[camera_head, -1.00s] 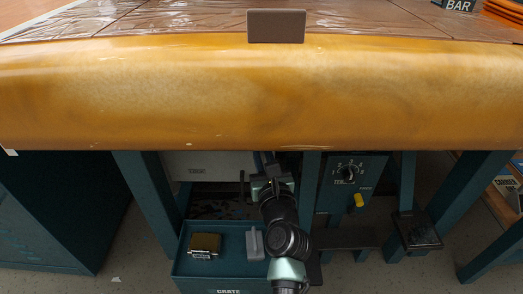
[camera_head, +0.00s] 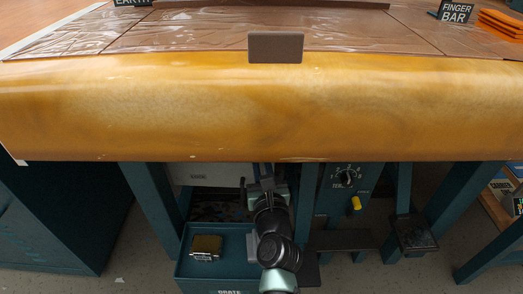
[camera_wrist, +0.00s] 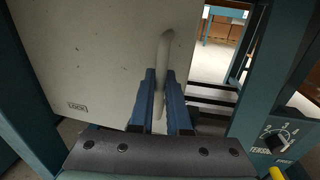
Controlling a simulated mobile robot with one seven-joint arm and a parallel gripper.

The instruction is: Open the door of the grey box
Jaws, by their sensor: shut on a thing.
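The grey box (camera_head: 210,174) is under the table, mostly hidden by the table's front and my arm in the head view. In the wrist view its pale, flat door (camera_wrist: 95,65) fills the left and middle, with a small dark-lettered label at the lower left. A vertical bar handle (camera_wrist: 166,50), bent at its top, stands near the door's right edge. My gripper (camera_wrist: 161,80) is shut on the handle, one blue finger on each side. In the head view my gripper (camera_head: 265,176) is just under the table edge. The inside of the box does not show.
A teal crate (camera_head: 184,268) holding a brass-coloured block (camera_head: 206,247) and a grey piece (camera_head: 252,245) is below, close to my arm. A control panel with a dial (camera_head: 347,178) and yellow knob (camera_head: 355,203) is at the right. Table legs (camera_head: 150,195) flank the space.

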